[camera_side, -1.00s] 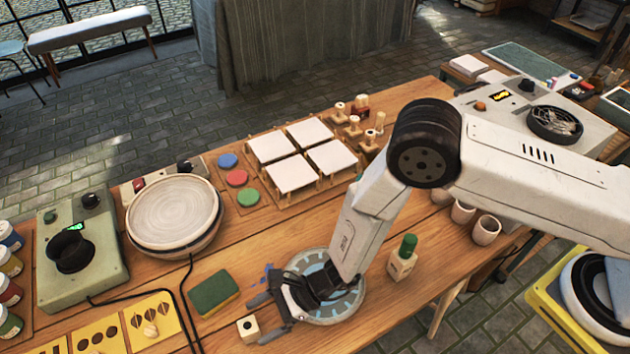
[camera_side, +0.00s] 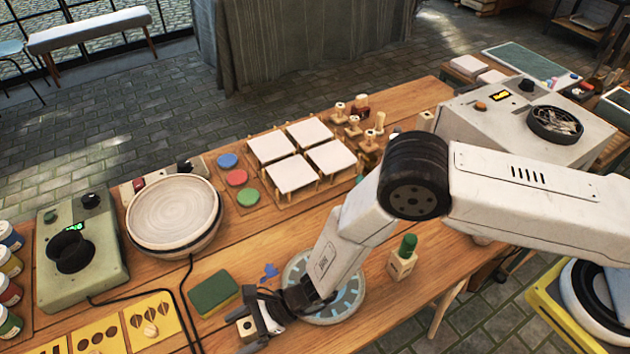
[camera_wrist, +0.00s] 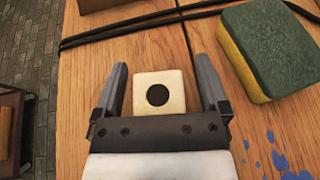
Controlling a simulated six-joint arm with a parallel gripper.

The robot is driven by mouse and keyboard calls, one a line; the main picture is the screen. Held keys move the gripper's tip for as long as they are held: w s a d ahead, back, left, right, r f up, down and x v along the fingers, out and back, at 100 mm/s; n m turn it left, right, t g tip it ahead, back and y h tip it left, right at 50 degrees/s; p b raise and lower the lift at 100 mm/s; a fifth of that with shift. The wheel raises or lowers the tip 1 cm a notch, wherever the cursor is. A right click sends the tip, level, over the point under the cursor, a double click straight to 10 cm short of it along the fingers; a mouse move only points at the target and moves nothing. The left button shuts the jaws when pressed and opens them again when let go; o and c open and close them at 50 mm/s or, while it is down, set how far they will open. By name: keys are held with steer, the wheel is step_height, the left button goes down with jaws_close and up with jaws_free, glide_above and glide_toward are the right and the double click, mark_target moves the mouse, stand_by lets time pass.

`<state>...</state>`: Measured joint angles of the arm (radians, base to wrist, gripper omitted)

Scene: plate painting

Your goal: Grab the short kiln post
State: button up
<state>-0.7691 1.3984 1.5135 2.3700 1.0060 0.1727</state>
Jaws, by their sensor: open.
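The short kiln post is a small cream block with a dark round hole in its top. In the wrist view the kiln post (camera_wrist: 159,92) stands on the wooden table between the two fingers of my gripper (camera_wrist: 161,85). A gap shows on each side, wider on the right. In the side view the kiln post (camera_side: 247,328) shows between the fingers of my gripper (camera_side: 250,316), low in the picture. My gripper is open.
A green and yellow sponge (camera_side: 213,292) lies close by; it also shows right of the gripper in the wrist view (camera_wrist: 270,50). Black cables (camera_wrist: 130,24) run past the far side. A round blue-and-grey plate (camera_side: 345,305) sits under my arm. A green-capped bottle (camera_side: 402,262) stands right of it.

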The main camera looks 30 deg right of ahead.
jaws_close()
stand_by(0.3)
steer(key=shift+r, duration=0.1)
steer(key=shift+r, duration=0.75)
steer(key=s+d+r, duration=0.9)
steer(key=d+r, duration=0.1)
steer(key=r, duration=0.1)
steer(key=shift+s+r, duration=0.15)
steer(key=shift+s, duration=0.15)
steer(key=shift+d, duration=0.1)
